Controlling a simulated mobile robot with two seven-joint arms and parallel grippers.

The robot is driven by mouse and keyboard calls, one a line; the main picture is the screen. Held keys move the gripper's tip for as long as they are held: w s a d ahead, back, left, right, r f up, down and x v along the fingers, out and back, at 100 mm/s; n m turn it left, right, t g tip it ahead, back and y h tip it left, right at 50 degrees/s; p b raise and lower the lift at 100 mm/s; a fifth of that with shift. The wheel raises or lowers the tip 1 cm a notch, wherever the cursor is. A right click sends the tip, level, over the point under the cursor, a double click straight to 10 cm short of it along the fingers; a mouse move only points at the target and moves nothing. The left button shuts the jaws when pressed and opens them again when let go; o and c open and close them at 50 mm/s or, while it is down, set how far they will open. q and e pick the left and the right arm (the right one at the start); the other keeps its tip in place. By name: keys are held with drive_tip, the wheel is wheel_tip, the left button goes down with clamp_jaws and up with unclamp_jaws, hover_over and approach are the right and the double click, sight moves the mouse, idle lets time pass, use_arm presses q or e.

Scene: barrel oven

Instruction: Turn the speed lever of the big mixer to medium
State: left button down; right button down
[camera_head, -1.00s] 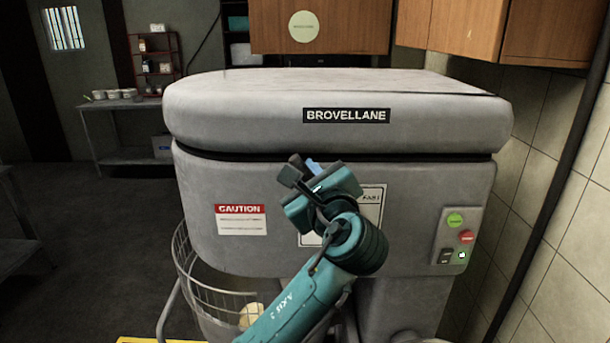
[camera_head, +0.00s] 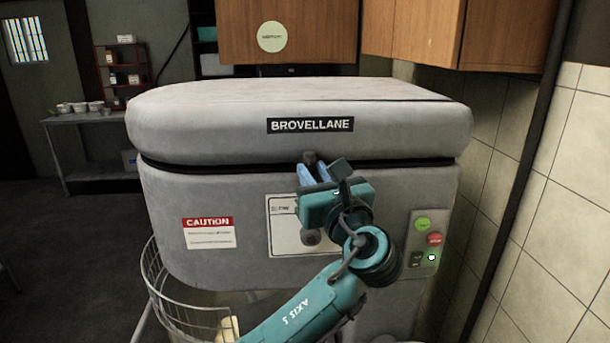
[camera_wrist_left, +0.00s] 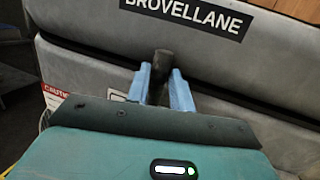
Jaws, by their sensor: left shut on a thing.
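The big grey mixer (camera_head: 220,190) fills the middle of the head view, with a BROVELLANE plate on its upper housing. Its speed lever shows as a dark upright knob (camera_wrist_left: 161,66) in the left wrist view. The knob also shows in the head view (camera_head: 310,157), just above my fingers. My left gripper (camera_wrist_left: 163,88) is shut on the lever, with one blue finger on each side of it. It also shows in the head view (camera_head: 315,172). A white label plate (camera_head: 283,238) behind my left gripper is partly hidden, so its speed marks cannot be read. My right gripper is not in view.
A control panel with a green disc, a red button (camera_head: 435,239) and switches is right of my left arm. A wire bowl guard (camera_head: 160,285) is at lower left. Wooden cabinets (camera_head: 410,30) hang above. A tiled wall (camera_head: 560,190) bounds the right. The floor at left is open.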

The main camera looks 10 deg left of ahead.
use_arm(q)
drive_tip(key=shift+d+f, duration=0.1)
drive_tip(key=shift+d, duration=0.1)
drive_tip(key=c, duration=1.5)
unclamp_jaws()
drive_tip(key=b+v, duration=0.3)
drive_tip(key=v, duration=1)
